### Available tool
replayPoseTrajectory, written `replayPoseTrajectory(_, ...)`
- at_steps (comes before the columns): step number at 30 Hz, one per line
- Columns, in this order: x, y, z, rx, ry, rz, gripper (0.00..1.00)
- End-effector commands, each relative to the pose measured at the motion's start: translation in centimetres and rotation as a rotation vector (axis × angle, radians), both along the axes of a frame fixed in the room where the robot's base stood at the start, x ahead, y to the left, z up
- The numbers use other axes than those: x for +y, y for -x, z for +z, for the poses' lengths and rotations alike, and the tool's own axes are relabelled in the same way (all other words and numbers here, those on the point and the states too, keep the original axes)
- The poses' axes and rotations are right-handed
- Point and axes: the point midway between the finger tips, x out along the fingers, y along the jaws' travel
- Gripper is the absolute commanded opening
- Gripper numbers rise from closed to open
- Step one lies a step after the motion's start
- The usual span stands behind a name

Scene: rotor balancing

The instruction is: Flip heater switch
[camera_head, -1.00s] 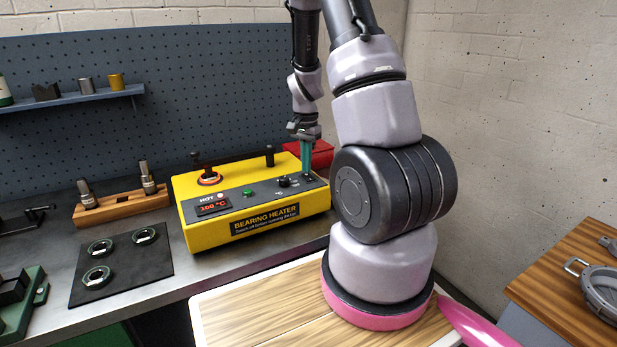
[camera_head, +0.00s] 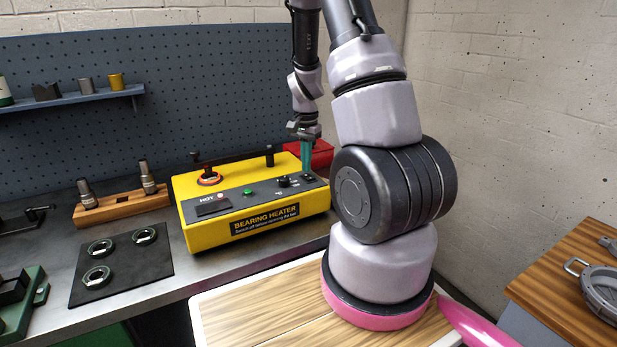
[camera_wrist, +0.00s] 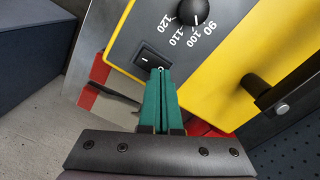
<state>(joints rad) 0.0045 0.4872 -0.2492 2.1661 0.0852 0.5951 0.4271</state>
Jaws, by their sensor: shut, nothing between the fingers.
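The yellow bearing heater (camera_head: 258,222) stands on the bench with its dark control panel facing me. Its temperature display (camera_head: 213,208) is dark. The black rocker switch (camera_wrist: 152,58) lies at the panel's corner beside the temperature dial (camera_wrist: 193,10). My gripper (camera_head: 307,172) points down at the right end of the panel, its green fingers together and empty. In the wrist view the fingertips (camera_wrist: 160,72) are at the edge of the switch and hide part of it. I cannot tell whether they touch it.
A red box (camera_head: 321,153) stands close behind the gripper. A black mat (camera_head: 122,266) with three rings and a wooden holder (camera_head: 122,207) with metal pieces lie to the left. Posts (camera_head: 269,156) rise from the heater's top.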

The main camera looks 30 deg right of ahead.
Motion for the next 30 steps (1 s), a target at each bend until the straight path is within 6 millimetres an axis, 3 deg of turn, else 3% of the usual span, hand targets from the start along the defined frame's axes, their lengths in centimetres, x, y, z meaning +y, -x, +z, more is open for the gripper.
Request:
replayPoseTrajectory(18, 0.0, -0.1, 5.0, -0.002, 0.0, 0.001, 0.0)
replayPoseTrajectory(30, 0.0, 0.0, 5.7, 0.0, 0.0, 0.0, 0.0)
